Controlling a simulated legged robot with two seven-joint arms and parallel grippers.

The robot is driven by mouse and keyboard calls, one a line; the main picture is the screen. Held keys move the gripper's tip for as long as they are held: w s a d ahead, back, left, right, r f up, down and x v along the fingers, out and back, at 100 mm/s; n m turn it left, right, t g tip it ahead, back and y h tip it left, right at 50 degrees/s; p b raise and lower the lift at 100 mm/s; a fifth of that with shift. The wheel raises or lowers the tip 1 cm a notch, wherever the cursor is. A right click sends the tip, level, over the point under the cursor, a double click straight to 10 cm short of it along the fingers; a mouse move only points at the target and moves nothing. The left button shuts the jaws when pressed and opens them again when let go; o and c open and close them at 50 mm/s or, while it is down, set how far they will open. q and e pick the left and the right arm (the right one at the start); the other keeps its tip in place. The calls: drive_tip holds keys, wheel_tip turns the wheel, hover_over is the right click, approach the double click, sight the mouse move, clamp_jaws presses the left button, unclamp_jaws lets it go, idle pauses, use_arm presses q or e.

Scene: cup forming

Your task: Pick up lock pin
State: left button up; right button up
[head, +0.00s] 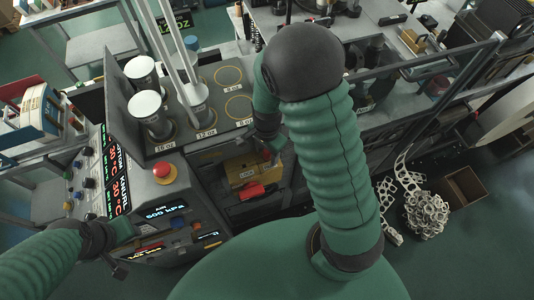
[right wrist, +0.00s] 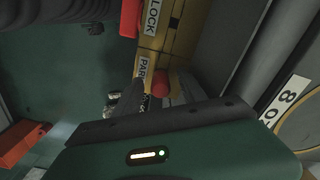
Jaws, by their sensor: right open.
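A yellow block (head: 240,165) with a LOCK label sits on the machine's side in the head view. In the right wrist view the yellow block (right wrist: 182,45) shows LOCK and PARK labels. A red round-ended pin (right wrist: 160,84), which looks like the lock pin, stands by the PARK label. My right gripper (right wrist: 158,92) is open, with its dark fingers on either side of the red pin; whether they touch it I cannot tell. In the head view my right gripper (head: 271,153) is beside the block, partly hidden. My left gripper (head: 117,268) is low at the left; its jaws are unclear.
A red piece (head: 248,191) lies against the block's lower edge. A panel of cup-size holes (head: 225,76) is above, with white-topped cylinders (head: 147,103) at left. A red stop button (head: 164,171) stands on the console. A pile of pale rings (head: 425,215) is on the floor.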

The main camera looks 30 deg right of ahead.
drive_tip(key=shift+w, duration=0.2)
drive_tip(key=c, duration=0.7)
drive_tip(key=shift+s, duration=0.15)
clamp_jaws()
drive_tip(key=shift+r, duration=0.1)
